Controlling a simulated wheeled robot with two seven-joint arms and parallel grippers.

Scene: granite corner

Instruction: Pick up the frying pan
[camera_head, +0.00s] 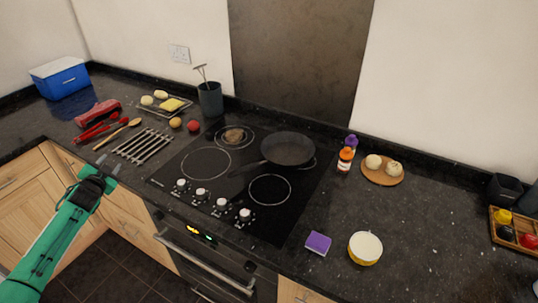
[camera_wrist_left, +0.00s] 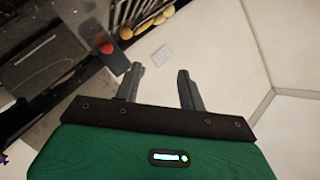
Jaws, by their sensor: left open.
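The dark frying pan (camera_head: 288,148) sits on the back right burner of the black hob in the head view, its handle pointing to the front left. My left gripper (camera_head: 104,172) is open and empty near the front edge of the counter, left of the hob and well apart from the pan. In the left wrist view the two fingers (camera_wrist_left: 157,87) are spread with nothing between them. I cannot make out the pan clearly in the wrist view. My right gripper is in neither view.
A metal rack (camera_head: 144,146), wooden spoon (camera_head: 118,133) and red tongs (camera_head: 92,131) lie left of the hob (camera_head: 225,180). A utensil pot (camera_head: 210,100) stands behind it. Orange and purple bottles (camera_head: 346,158) stand right of the pan. A purple sponge (camera_head: 318,243) and yellow bowl (camera_head: 365,248) sit at front right.

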